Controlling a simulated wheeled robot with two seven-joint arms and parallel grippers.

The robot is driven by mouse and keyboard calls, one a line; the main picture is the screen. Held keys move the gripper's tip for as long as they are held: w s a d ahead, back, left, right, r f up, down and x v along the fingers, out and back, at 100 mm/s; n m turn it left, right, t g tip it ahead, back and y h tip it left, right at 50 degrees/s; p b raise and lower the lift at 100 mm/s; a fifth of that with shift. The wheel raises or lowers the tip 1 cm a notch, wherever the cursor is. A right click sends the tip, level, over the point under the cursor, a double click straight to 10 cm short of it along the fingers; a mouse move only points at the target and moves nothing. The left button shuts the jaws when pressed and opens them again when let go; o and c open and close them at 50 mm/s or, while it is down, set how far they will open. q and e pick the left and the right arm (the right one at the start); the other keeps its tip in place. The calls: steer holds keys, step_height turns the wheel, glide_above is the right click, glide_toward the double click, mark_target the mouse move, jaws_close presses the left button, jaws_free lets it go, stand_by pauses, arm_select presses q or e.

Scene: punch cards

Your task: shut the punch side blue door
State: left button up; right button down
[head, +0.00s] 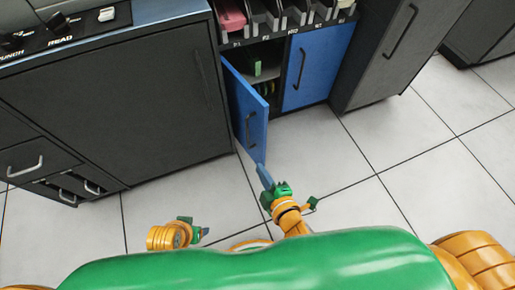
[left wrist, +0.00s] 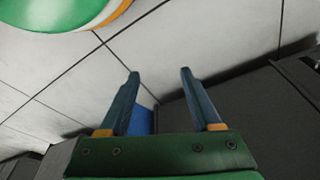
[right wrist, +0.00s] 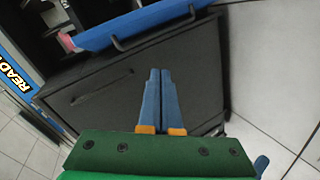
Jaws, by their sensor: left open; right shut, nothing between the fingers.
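The left blue door (head: 247,112) stands open, swung out from the cabinet, with a dark handle on its face. The right blue door (head: 318,66) is shut flush with the cabinet front. My right gripper (head: 262,172) is shut and empty, its fingertips near the open door's lower outer corner; I cannot tell if they touch. In the right wrist view the shut fingers (right wrist: 160,72) point toward the open door (right wrist: 145,24), seen nearly edge-on. My left gripper (head: 204,231) is open and empty, low over the floor; its spread fingers show in the left wrist view (left wrist: 160,72).
A large dark cabinet (head: 115,100) with drawers stands left of the open door. Inside the opening, green items (head: 266,70) lie on shelves. Card bins (head: 270,18) sit above. A dark cabinet (head: 385,50) stands at right. The tiled floor (head: 400,170) in front is clear.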

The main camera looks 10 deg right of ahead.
mark_target(259, 120)
arm_select(q)
steer(key=shift+f+t+b, duration=0.25)
steer(key=shift+t+b, duration=0.15)
steer(key=shift+b, duration=2.7)
arm_select(e)
steer(key=shift+w+d+r+n+t+y, duration=0.1)
steer(key=shift+w+r+n+t, duration=0.7)
steer(key=shift+w, duration=1.55)
steer(key=shift+w+d+r+n+t+y, duration=0.15)
steer(key=shift+w+r+n+t, duration=0.6)
steer(key=shift+w, duration=1.55)
steer(key=shift+w+d+r+n+t+y, duration=0.1)
steer(key=shift+w+r+n+t, duration=0.7)
steer(key=shift+w, duration=1.55)
steer(key=shift+r, duration=0.15)
